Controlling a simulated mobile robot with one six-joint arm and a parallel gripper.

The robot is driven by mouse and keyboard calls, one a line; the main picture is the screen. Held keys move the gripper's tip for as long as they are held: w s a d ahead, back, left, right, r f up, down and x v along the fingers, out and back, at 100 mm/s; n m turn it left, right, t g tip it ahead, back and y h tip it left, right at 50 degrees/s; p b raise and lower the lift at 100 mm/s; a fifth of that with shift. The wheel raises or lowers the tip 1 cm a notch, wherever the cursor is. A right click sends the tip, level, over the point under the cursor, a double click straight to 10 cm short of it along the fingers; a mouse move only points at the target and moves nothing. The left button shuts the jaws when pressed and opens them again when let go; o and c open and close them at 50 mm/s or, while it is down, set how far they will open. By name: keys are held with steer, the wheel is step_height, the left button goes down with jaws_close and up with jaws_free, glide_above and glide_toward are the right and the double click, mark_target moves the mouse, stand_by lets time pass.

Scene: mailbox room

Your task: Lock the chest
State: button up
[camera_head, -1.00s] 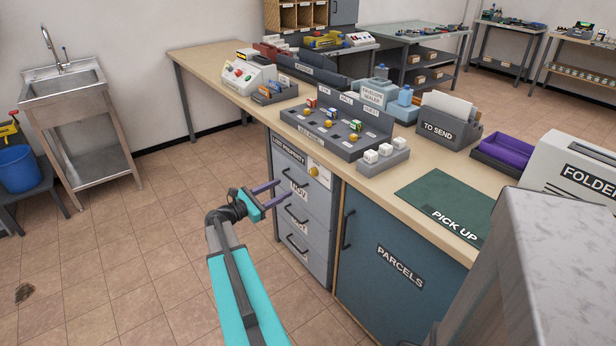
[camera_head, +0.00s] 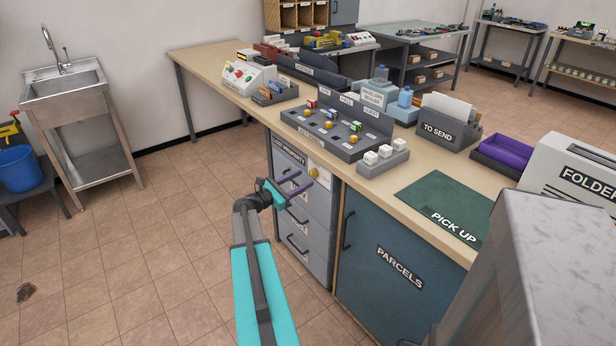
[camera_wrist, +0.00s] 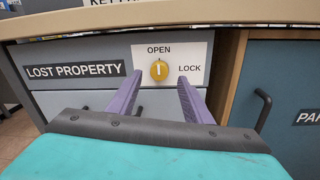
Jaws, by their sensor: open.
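The chest (camera_head: 318,237) is the grey drawer unit under the counter, with a "LOST PROPERTY" label on its top drawer. Its round yellow knob (camera_wrist: 159,70) sits on a white plate (camera_wrist: 191,60) marked "OPEN" above and "LOCK" to the right. The knob's pale mark stands upright, toward "OPEN". The knob also shows in the head view (camera_head: 314,173). My gripper (camera_head: 304,184) is open and empty in front of the top drawer. In the wrist view its two purple fingers (camera_wrist: 158,98) point at the knob, one to each side, apart from it.
A blue "PARCELS" cabinet (camera_head: 405,245) with a dark handle stands right of the chest. The tan counter edge (camera_wrist: 110,20) overhangs the drawers. Drawer handles (camera_head: 298,245) stick out below.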

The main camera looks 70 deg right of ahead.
mark_target(312, 175)
steer(key=shift+x, duration=1.95)
steer(key=c, duration=0.9)
steer(key=shift+d, duration=0.15)
steer(key=shift+c, duration=0.9)
steer(key=shift+f, duration=0.1)
